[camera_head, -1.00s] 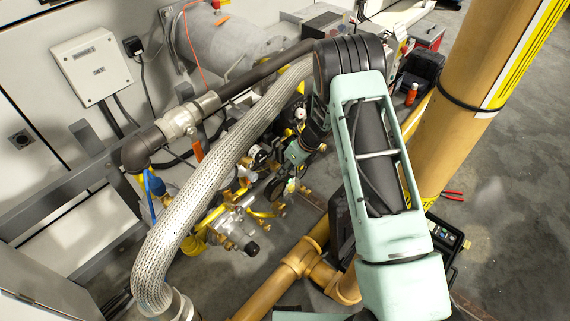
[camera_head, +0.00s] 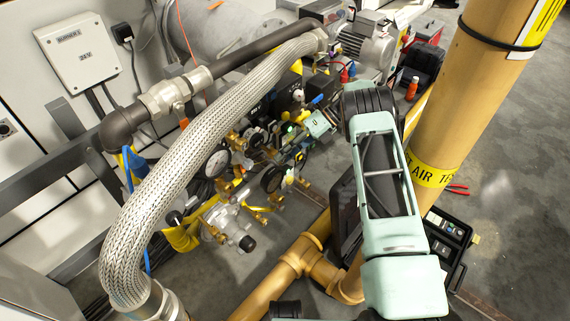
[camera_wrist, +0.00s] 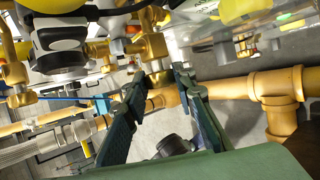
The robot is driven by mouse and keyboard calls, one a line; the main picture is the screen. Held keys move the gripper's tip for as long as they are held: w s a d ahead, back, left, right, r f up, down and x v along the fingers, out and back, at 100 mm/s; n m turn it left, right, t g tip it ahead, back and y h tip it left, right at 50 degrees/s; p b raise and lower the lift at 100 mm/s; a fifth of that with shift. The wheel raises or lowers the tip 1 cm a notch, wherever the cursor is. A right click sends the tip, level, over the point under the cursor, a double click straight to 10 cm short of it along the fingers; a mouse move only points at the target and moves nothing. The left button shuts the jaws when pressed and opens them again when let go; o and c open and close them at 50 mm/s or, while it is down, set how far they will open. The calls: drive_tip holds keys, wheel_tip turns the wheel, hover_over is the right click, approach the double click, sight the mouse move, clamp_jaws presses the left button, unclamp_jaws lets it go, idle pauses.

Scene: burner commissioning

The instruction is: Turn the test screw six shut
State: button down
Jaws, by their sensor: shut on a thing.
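My gripper (camera_wrist: 160,76) shows in the wrist view with its two dark green fingers on either side of a small brass fitting (camera_wrist: 157,70), which looks like a test screw. No number can be read on it. The fingertips appear closed onto this brass piece. Several similar brass test points (camera_head: 258,216) sit along the gas train.
A braided hose (camera_head: 180,180) arches over the gas train on the left. Pressure gauges (camera_head: 218,163) stand close to my gripper. Yellow gas pipes (camera_head: 300,258) run below, and a thick yellow column (camera_head: 470,95) stands right. Open floor (camera_head: 520,220) lies beyond.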

drive_tip(key=shift+f+g+y+b, duration=0.25)
drive_tip(key=shift+g+y+b, duration=0.15)
drive_tip(key=shift+b, duration=0.9)
drive_tip(key=shift+w+r, duration=0.1)
drive_tip(key=shift+r, duration=0.1)
drive_tip(key=c, duration=1.6)
unclamp_jaws()
wheel_tip(320, 180, up, 10)
